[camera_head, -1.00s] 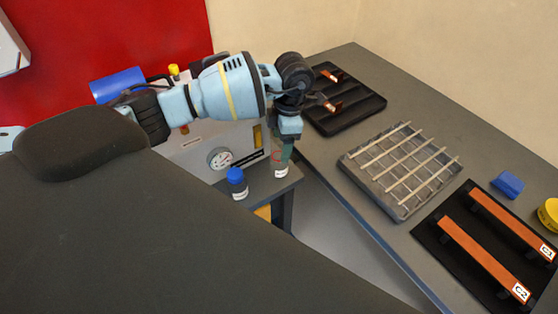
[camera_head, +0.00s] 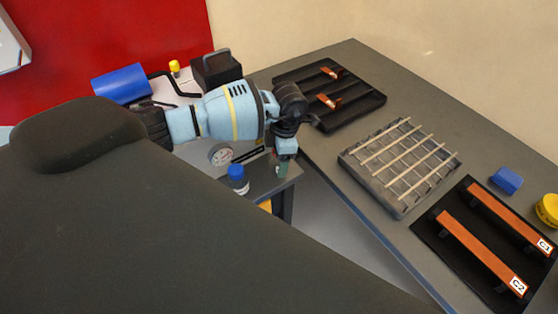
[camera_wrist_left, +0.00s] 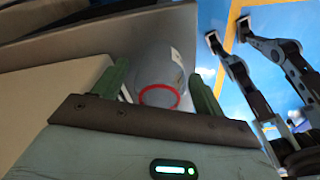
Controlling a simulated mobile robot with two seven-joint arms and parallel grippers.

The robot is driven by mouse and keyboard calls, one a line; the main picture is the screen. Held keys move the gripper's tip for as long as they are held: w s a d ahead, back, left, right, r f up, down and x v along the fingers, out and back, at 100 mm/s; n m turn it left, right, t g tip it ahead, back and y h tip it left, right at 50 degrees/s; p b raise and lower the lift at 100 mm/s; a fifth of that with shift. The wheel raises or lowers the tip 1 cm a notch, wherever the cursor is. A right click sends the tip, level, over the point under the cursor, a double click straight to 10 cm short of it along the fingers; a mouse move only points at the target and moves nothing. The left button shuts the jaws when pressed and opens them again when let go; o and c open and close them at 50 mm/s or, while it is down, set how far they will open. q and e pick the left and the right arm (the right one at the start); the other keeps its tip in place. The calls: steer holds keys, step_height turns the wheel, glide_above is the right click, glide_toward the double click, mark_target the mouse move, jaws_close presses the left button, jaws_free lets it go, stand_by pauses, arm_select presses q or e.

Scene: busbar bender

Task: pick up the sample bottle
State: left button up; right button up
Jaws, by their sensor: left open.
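A clear sample bottle with a red ring and a pale label (camera_wrist_left: 160,65) shows in the left wrist view between the two green fingers of my left gripper (camera_wrist_left: 162,88). I cannot tell whether the fingers touch it. In the head view my left gripper (camera_head: 282,168) points down at the right end of the small grey bench, and it hides most of this bottle. The gripper is open. My right gripper does not show clearly in any view.
A blue-capped bottle (camera_head: 238,178) stands just left of the gripper, near a machine with a round dial (camera_head: 221,154). On the right table lie a black tray (camera_head: 363,113), a wire-grid tray (camera_head: 400,207), a black mat with orange bars (camera_head: 428,238) and a blue block (camera_head: 507,181).

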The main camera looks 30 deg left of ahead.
arm_select(q)
steer(key=shift+c, duration=0.3)
steer(key=c, duration=1)
steer(key=shift+r, duration=0.2)
steer(key=shift+r, duration=0.6)
step_height(320, 180, up, 2)
steer(key=shift+r, duration=0.1)
steer(key=s+d+r, duration=0.1)
steer(key=s+d, duration=0.9)
steer(key=s, duration=0.2)
steer(key=shift+s+r, duration=0.15)
steer(key=shift+s, duration=0.15)
